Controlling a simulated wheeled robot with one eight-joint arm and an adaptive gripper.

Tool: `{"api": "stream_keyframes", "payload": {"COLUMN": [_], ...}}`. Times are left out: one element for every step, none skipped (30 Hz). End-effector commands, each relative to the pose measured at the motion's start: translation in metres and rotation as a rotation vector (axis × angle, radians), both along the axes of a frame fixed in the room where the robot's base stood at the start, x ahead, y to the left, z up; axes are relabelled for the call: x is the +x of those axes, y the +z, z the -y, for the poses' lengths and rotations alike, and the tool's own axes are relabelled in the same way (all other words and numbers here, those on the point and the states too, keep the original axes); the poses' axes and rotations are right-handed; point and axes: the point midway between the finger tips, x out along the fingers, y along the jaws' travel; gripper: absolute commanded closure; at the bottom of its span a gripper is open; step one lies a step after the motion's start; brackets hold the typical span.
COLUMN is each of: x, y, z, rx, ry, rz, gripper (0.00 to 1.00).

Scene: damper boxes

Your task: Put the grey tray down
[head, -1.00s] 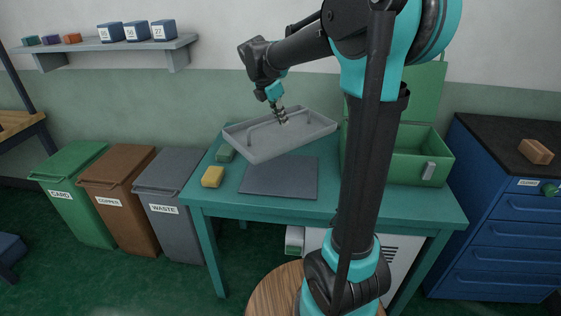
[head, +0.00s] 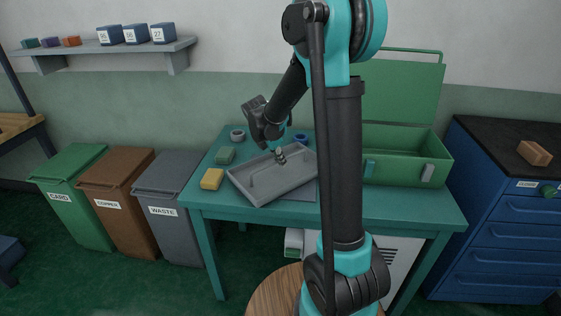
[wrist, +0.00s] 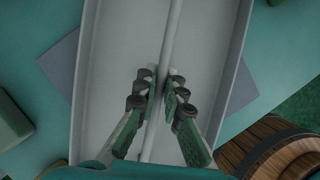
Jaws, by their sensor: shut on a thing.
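In the wrist view the tray (wrist: 112,60) fills the middle, and the fingers (wrist: 163,100) close on both sides of the handle bar (wrist: 172,40). A dark grey mat (head: 302,194) lies partly hidden under the tray.
A yellow block (head: 212,179), a green block (head: 225,155) and a grey ring (head: 238,135) lie left of the tray. A green open-lidded box (head: 405,170) stands at the right. Bins stand left of the table. A round wooden top (head: 272,293) is in front.

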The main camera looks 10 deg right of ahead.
Motion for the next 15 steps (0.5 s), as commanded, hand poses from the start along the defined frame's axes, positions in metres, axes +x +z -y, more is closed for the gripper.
{"api": "stream_keyframes", "payload": {"x": [-0.0002, -0.0003, -0.0003, -0.0003, -0.0003, -0.0003, -0.0003, -0.0002, -0.0003, -0.0002, -0.0002, -0.0002, -0.0003, -0.0003, -0.0003], "y": [-0.0018, -0.0021, -0.0021, -0.0019, -0.0018, -0.0018, -0.0017, -0.0019, -0.0025, -0.0034, -0.0038, -0.0035, -0.0035, -0.0034, -0.0034], "z": [0.0001, 0.0001, 0.0001, 0.0001, 0.0001, 0.0001, 0.0001, 0.0002, 0.0001, 0.0001, 0.0000, 0.0000, 0.0001, 0.0000, 0.0001], "rx": [0.000, 0.000, 0.000, 0.000, 0.000, 0.000, 0.000, 0.000, 0.000, 0.000, 0.000, 0.000, 0.000, 0.000, 0.000], "ry": [0.000, 0.000, 0.000, 0.000, 0.000, 0.000, 0.000, 0.000, 0.000, 0.000, 0.000, 0.000, 0.000, 0.000, 0.000], "rz": [0.000, 0.000, 0.000, 0.000, 0.000, 0.000, 0.000, 0.000, 0.000, 0.000, 0.000, 0.000, 0.000, 0.000, 0.000], "gripper": [1.00, 1.00, 1.00, 1.00, 1.00, 1.00, 1.00, 1.00, 1.00, 1.00, 0.90, 0.85, 0.81, 0.78, 0.73]}}
